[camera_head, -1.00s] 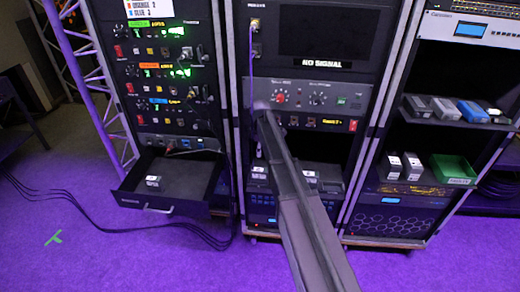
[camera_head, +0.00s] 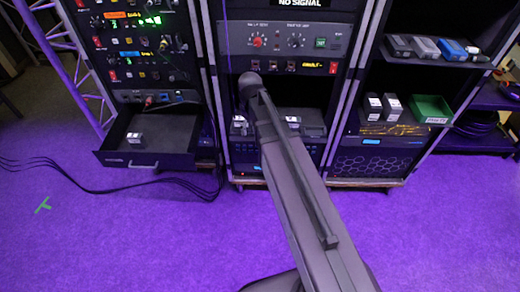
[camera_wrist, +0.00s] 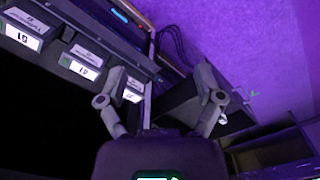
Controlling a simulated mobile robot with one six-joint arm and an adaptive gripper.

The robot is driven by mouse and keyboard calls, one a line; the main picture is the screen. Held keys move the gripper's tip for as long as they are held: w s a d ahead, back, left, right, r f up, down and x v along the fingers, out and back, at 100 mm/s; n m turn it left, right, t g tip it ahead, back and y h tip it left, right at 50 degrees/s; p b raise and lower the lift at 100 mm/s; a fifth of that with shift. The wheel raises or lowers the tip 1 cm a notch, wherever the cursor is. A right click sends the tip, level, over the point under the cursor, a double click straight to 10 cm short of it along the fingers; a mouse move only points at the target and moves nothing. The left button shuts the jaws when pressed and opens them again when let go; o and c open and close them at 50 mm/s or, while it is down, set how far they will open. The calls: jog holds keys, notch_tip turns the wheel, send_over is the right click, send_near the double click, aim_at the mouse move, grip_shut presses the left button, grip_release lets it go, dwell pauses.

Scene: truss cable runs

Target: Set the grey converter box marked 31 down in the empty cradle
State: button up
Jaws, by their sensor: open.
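My gripper (camera_wrist: 160,78) is open in the wrist view, with nothing between its fingers. In the head view it is hidden beyond my arm. In the wrist view, several labelled grey boxes sit in a row at upper left: one reads 41 (camera_wrist: 88,62), the others (camera_wrist: 20,30) (camera_wrist: 130,90) are hard to read. I cannot tell which box is marked 31. The middle rack's low bay shows light labels (camera_head: 293,120) beside my arm. A small grey box (camera_head: 135,138) stands in the open drawer (camera_head: 150,159); its number is unreadable. No empty cradle can be made out.
The open drawer juts out of the left rack. The right rack holds a shelf of boxes (camera_head: 425,47), two grey boxes (camera_head: 382,104) and a green bin (camera_head: 431,108).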

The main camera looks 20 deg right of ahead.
jog(key=s+m, duration=0.5)
jog(key=s, duration=0.6)
jog(key=shift+s+m, duration=0.15)
jog(key=shift+m, duration=0.25)
notch_tip(320, 180, up, 4)
jog(key=p, duration=0.3)
jog(key=shift+f+p, duration=0.2)
jog(key=shift+p, duration=0.1)
jog(key=shift+c, duration=0.3)
